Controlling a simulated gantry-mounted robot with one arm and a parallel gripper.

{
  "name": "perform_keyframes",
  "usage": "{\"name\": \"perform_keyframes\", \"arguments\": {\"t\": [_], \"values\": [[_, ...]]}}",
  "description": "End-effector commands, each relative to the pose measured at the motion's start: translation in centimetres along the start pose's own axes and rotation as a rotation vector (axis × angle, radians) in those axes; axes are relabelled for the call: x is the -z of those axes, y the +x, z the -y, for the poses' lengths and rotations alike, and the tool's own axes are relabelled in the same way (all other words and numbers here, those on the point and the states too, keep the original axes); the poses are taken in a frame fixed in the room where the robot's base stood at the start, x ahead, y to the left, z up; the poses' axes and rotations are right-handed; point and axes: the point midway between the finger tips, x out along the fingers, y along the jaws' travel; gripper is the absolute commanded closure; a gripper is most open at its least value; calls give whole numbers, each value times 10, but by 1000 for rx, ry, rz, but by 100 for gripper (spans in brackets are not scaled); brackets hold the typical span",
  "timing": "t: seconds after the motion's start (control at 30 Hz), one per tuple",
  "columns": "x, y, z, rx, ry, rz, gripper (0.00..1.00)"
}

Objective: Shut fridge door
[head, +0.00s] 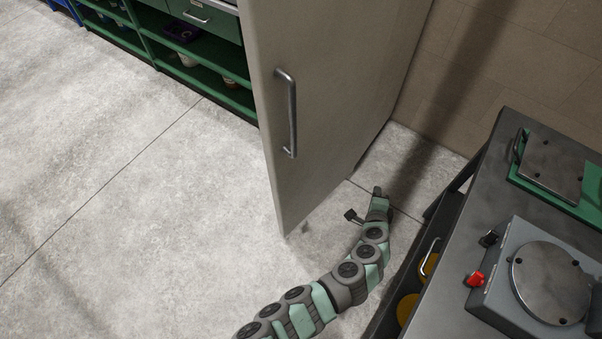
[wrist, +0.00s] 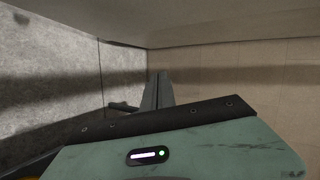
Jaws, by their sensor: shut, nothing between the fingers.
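The fridge door (head: 335,75) is a tall, pale beige panel with a grey bar handle (head: 292,112) near its left edge. Its lower corner hangs just over the floor at the picture's middle. The fridge's inside does not show, and I cannot tell how far the door stands open. In the wrist view the shut, empty fingers (wrist: 158,90) point toward the brown wall, with the pale panel (wrist: 190,20) along the top. No touch with the door is visible.
A dark workbench (head: 440,265) with a press plate (head: 550,280) and a red knob (head: 476,279) stands close on the right. A brown tiled wall (head: 510,60) is behind. Green shelves (head: 215,85) stand back left. The floor (head: 130,230) at left is clear.

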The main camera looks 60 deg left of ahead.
Motion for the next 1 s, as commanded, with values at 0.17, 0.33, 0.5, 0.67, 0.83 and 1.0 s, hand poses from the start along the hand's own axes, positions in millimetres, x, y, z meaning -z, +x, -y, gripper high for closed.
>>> {"name": "perform_keyframes", "arguments": {"t": [0.17, 0.33, 0.5, 0.67, 0.83, 1.0], "values": [[-85, 4, -5, 104, -13, 426, 100], [-143, -42, 17, 287, -104, 771, 100], [-167, -88, 30, 429, -195, 962, 100], [-176, -103, 35, 474, -227, 1017, 100], [-195, -94, 40, 474, -225, 1019, 100], [-227, -78, 48, 470, -224, 1022, 100]]}}
